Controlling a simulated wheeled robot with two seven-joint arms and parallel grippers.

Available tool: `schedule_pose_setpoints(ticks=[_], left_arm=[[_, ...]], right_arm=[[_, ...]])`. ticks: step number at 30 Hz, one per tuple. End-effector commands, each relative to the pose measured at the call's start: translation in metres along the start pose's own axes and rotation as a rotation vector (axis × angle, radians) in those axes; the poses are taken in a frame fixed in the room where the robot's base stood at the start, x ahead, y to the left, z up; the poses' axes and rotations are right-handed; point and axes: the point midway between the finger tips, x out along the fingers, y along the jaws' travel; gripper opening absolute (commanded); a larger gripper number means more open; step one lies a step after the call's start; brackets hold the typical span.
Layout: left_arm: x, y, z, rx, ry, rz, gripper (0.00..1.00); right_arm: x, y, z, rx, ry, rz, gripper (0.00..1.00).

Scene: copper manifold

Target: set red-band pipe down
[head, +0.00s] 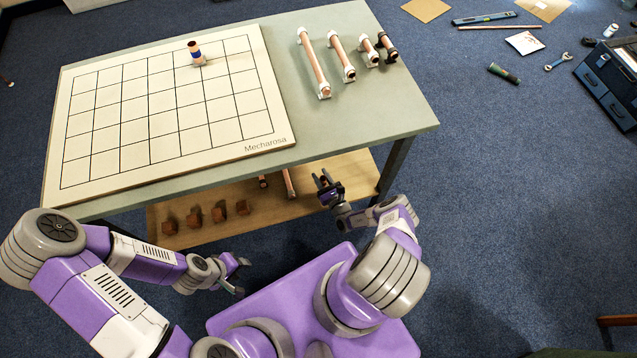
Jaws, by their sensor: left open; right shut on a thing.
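My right gripper (325,184) is beside the lower shelf's right part, below the table top's front edge. It is shut on a small dark reddish piece (331,193), which I take to be the red-band pipe; the fingers hide most of it and its band is not clear. My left gripper (240,271) is open and empty, low in front of the table. A short copper pipe with a blue band (195,50) stands upright in a white fitting on the gridded board (282,135).
Several copper pipes with white fittings (314,62) lie on the table top (385,110) right of the board. The wooden lower shelf (280,212) holds several brown blocks (194,219) and two pipes (289,184). A table leg (394,168) stands right of my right gripper.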

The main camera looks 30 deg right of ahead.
Motion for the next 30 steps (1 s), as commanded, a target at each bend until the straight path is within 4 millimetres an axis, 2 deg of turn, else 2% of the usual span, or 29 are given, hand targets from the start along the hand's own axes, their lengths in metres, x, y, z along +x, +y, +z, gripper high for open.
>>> schedule_pose_setpoints(ticks=[5,12,19,20,21,24,30], left_arm=[[0.008,-0.003,-0.001,0.0,0.001,0.0,0.43],[0.028,-0.01,-0.002,0.0,0.001,0.0,0.43],[0.027,-0.01,-0.002,0.0,0.001,0.0,0.43],[0.027,-0.01,-0.002,0.0,0.001,0.0,0.43],[0.027,-0.01,-0.002,0.0,0.001,0.0,0.43],[0.027,-0.01,-0.002,0.0,0.001,0.0,0.43],[0.027,-0.01,-0.002,0.0,0.001,0.0,0.43]], right_arm=[[0.0,-0.001,-0.012,-0.001,-0.001,0.0,0.0],[0.0,0.0,-0.042,-0.002,-0.001,0.002,0.0],[0.0,-0.001,-0.042,0.0,-0.002,0.0,0.0],[0.0,0.0,-0.042,0.0,-0.001,0.001,0.38],[0.0,0.0,-0.042,0.0,-0.001,0.001,0.44],[0.0,0.0,-0.042,0.0,-0.001,0.001,0.59],[0.0,0.0,-0.042,0.0,0.0,0.001,0.6]])
